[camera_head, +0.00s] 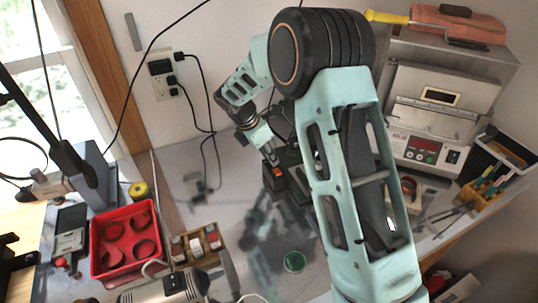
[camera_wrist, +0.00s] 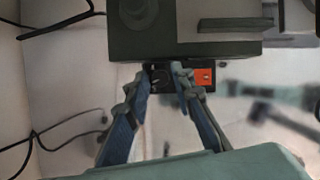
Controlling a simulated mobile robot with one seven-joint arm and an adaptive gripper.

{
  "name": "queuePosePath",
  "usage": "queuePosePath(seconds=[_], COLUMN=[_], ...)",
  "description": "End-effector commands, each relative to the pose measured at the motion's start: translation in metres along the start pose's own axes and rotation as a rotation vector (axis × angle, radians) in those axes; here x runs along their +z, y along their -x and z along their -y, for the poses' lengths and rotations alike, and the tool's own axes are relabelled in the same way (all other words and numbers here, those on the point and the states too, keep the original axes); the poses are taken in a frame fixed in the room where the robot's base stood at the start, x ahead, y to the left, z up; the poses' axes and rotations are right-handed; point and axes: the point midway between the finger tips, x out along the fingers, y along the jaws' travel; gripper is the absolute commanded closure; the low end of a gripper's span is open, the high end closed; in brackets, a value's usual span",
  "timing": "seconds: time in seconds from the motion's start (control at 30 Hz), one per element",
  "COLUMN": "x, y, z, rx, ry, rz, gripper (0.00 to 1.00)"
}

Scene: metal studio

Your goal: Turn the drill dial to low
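The drill (camera_head: 294,182) is a dark machine on the metal table, largely hidden behind my arm in the head view. In the wrist view its dark body (camera_wrist: 185,48) fills the top, with a small black panel below. On that panel a dark round shape that looks like the dial (camera_wrist: 158,76) shows beside an orange switch (camera_wrist: 202,76). My gripper (camera_wrist: 160,74) has its two fingers apart, with their tips on either side of the dial. I cannot tell whether they touch it, and its setting is unreadable. In the head view my gripper (camera_head: 267,149) is at the drill's upper left.
A red tray (camera_head: 125,210) with round pieces and a wooden box (camera_head: 197,243) stand at left. A grey device (camera_head: 425,145) with a display stands at right. Black cords hang from the wall outlet (camera_head: 160,76).

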Motion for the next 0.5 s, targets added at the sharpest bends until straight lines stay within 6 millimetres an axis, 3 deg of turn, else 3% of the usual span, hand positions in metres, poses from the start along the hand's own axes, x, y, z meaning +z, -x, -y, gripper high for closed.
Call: queuePosePath(seconds=[0.13,0.33,0.5], x=[0.0,-0.0001,-0.0001], y=[0.0,0.0002,0.0004], z=[0.0002,0.0001,0.0002], rx=[0.0,-0.001,0.0], ry=[0.0,0.0,0.002], rz=[0.0,0.0,0.0], gripper=[0.79,1.0,1.0])
